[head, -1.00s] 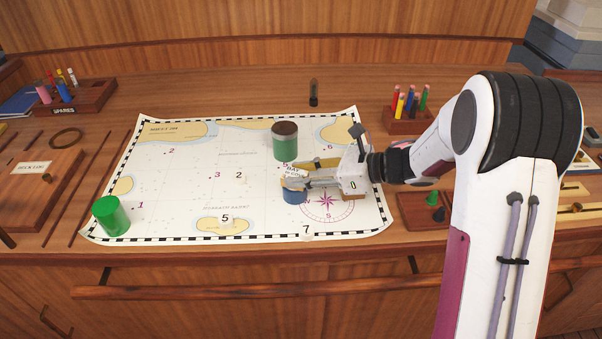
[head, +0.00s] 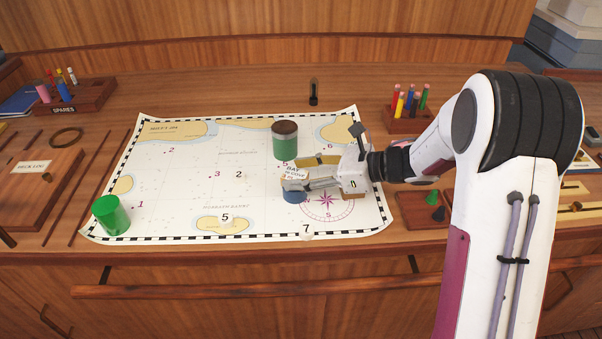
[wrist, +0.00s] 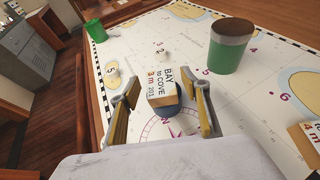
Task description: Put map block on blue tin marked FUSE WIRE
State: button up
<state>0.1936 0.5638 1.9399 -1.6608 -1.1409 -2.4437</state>
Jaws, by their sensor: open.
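A block with a white label reading BAY TO COVE (head: 293,173) rests on top of a small blue tin (head: 294,197) on the chart. In the wrist view the block (wrist: 160,82) sits on the dark blue tin (wrist: 172,108), slightly turned. No FUSE WIRE marking is legible on the tin. My gripper (head: 312,172) is open, with one finger on each side of the block and tin. In the wrist view gaps show between the fingers (wrist: 165,100) and the block.
A green tin with a brown top (head: 285,145) stands just behind on the chart. A green cylinder (head: 111,216) stands at the front left. Another labelled block (wrist: 306,142) lies at the right in the wrist view. Pen racks (head: 408,122) stand behind. The chart's left half is mostly clear.

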jog(key=v, duration=1.2)
dwell(0.6)
